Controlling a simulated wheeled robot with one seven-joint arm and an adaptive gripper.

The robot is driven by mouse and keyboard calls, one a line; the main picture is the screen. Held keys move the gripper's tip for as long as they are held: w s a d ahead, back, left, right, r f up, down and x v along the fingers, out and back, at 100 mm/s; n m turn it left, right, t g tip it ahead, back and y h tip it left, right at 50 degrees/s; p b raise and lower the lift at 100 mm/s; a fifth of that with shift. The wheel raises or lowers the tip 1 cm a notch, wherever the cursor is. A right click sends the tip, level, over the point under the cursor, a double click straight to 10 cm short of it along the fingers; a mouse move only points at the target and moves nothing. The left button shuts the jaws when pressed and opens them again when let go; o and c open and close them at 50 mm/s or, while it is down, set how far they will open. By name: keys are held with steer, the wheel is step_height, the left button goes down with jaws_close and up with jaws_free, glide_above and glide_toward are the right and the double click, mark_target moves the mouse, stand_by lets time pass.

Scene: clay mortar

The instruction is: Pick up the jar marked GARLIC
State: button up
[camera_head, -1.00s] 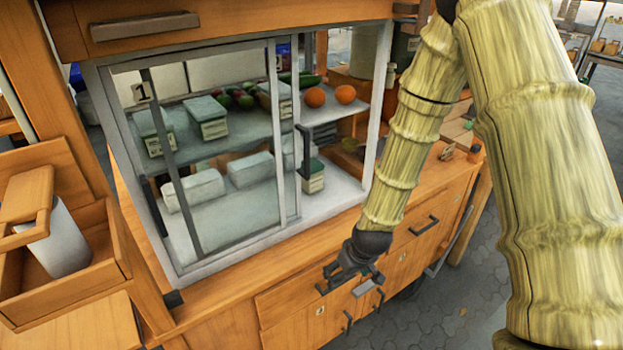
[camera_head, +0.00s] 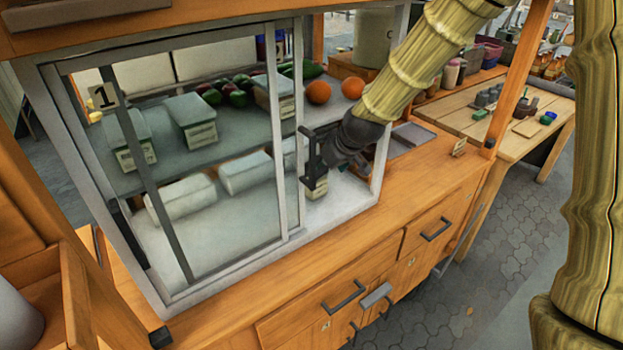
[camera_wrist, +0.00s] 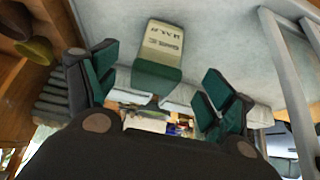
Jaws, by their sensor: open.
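A small jar with a pale label and dark green lid stands on the lower shelf of the glass-fronted cabinet, in the open part right of the sliding door; its label (camera_head: 317,187) shows beside my gripper. In the wrist view the jar (camera_wrist: 161,52) appears upside down, with its two-line label facing me; I cannot read the lettering surely. My gripper (camera_head: 325,160) is at the opening, partly covering the jar in the head view. In the wrist view its green-padded fingers (camera_wrist: 160,92) are spread either side of the jar, with nothing held between them.
The sliding glass door (camera_head: 215,190) covers the cabinet's left; its dark handle stands close to my gripper. Behind it are several labelled containers (camera_head: 193,118). Oranges (camera_head: 318,92) lie on the upper shelf.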

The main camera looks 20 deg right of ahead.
steer(key=shift+p+x, duration=0.9)
steer(key=shift+x, duration=3.25)
steer(key=shift+d, duration=0.1)
steer(key=shift+s, duration=0.1)
steer(key=c, duration=1.1)
